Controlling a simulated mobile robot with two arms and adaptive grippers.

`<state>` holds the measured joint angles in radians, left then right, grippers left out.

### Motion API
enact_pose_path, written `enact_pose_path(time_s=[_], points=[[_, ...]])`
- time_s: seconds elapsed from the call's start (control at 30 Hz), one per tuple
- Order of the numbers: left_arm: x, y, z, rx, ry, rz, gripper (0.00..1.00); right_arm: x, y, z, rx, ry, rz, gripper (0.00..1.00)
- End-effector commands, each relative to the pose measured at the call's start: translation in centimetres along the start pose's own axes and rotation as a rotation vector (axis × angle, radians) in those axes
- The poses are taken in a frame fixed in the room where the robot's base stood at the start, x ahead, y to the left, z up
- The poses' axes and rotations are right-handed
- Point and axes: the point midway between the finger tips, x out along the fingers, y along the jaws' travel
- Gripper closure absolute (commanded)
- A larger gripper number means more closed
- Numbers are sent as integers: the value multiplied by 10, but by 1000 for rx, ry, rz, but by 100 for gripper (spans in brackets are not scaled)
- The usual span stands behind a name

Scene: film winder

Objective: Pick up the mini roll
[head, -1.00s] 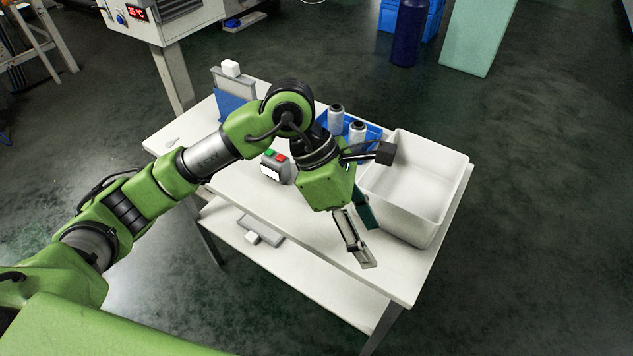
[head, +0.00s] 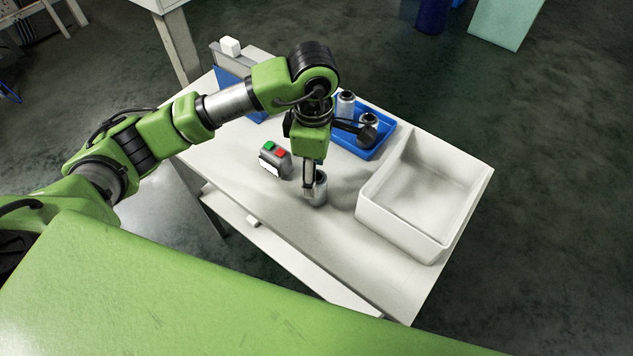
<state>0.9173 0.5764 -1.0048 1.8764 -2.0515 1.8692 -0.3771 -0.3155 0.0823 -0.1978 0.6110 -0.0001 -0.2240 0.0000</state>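A grey mini roll (head: 320,190) stands on the white table near its middle, between the button box and the white bin. My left gripper (head: 311,185) points down at this roll from above. One finger overlaps the roll's left side in the head view; the other finger is mostly hidden, so I cannot tell whether the fingers are closed on it. Two more rolls, one farther back (head: 346,103) and one nearer (head: 368,122), stand in the blue tray (head: 384,143) behind the gripper. My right gripper is not in view.
A white bin (head: 440,248) stands on the table's right side. A grey box with green and red buttons (head: 276,157) is left of the gripper. A blue and grey device (head: 228,84) stands at the table's back left. The table's front (head: 372,278) is clear.

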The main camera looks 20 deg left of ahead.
Motion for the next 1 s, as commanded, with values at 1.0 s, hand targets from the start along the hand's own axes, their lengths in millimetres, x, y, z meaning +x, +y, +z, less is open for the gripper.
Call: enact_pose_path(time_s=[1.0], points=[[72,-1,2,1,-1,1,81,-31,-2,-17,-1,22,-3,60]])
